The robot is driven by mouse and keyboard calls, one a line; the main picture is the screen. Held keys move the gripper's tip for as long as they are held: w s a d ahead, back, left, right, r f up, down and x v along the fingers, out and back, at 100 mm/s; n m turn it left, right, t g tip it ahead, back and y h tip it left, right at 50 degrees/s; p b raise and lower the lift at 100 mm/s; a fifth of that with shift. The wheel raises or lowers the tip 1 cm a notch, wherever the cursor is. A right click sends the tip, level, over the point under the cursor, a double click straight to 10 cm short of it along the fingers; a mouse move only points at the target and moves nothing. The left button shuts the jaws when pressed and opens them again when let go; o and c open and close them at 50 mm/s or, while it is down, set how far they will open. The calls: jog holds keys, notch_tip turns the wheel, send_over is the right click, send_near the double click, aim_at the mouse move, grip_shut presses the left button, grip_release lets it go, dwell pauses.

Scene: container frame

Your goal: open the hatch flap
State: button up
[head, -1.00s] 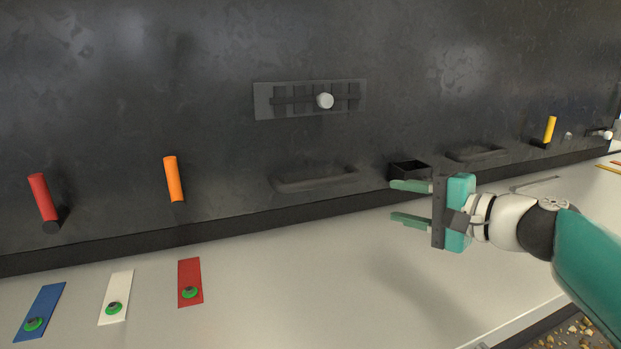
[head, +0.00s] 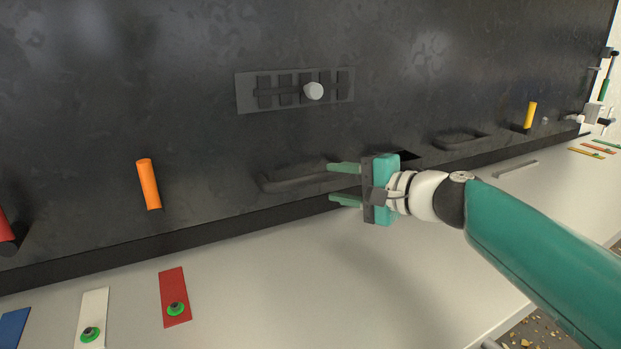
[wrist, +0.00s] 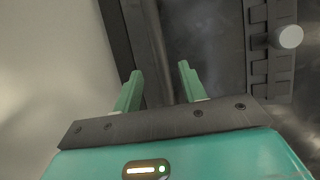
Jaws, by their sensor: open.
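No part is plainly marked as the hatch flap, and I cannot tell which one it is.
Above is a grey slotted plate (head: 247,93) with a white knob (head: 313,91). An orange handle (head: 148,184) is left, a yellow one (head: 531,115) right. A second oval (head: 460,140) lies right. The pale ledge (head: 330,290) below is mostly clear, with coloured strips at left.

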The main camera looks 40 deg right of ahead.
aim_at(319, 180)
jog(key=x, duration=0.7)
jog(key=shift+r, duration=0.1)
grip_shut()
